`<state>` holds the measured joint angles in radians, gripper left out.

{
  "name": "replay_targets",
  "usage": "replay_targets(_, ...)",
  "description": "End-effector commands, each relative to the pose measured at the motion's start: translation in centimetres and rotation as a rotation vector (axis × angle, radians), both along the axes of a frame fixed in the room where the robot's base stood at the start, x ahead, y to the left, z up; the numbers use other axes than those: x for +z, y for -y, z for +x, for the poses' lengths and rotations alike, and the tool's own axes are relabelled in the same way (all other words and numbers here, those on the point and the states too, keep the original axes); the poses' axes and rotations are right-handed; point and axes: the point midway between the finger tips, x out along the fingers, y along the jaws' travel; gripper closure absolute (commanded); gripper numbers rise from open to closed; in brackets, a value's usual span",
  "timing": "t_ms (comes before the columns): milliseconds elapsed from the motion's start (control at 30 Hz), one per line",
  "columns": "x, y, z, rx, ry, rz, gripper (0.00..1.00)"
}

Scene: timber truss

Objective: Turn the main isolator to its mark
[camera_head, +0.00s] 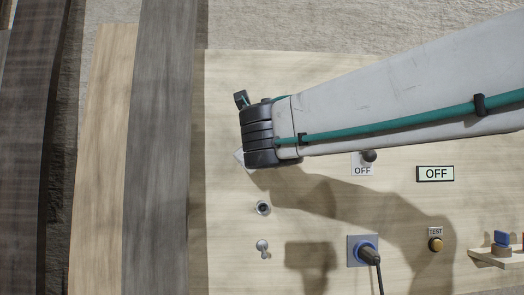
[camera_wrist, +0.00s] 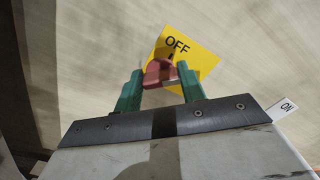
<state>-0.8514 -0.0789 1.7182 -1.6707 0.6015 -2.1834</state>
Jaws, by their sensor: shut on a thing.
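The main isolator's red knob (camera_wrist: 160,73) sits on a yellow plate (camera_wrist: 200,52) in the wrist view. The plate is tilted in the picture and reads OFF, with a small dark mark between the word and the knob. My gripper (camera_wrist: 159,80) has its green fingers on either side of the knob and is shut on it. In the head view my arm and dark wrist hide the knob and the fingers. Only a pale plate corner (camera_head: 239,156) shows beside my wrist there.
The pale wooden panel (camera_head: 225,240) holds a toggle switch (camera_head: 368,156) labelled OFF, an OFF sign (camera_head: 435,174), a TEST button (camera_head: 435,245), a plug with cable (camera_head: 366,251), a round socket (camera_head: 263,208) and a small lever (camera_head: 262,246). A shelf (camera_head: 490,257) stands at lower right. Timber boards (camera_head: 155,150) stand left.

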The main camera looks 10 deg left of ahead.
Motion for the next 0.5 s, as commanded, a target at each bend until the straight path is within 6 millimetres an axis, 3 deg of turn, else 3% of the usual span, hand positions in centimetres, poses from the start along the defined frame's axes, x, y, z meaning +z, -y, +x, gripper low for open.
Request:
replay_targets(200,-0.18,-0.09,-0.02,0.0,0.067,-0.264,0.92)
replay_targets(500,-0.2,-0.1,-0.03,0.0,0.078,-0.306,0.92)
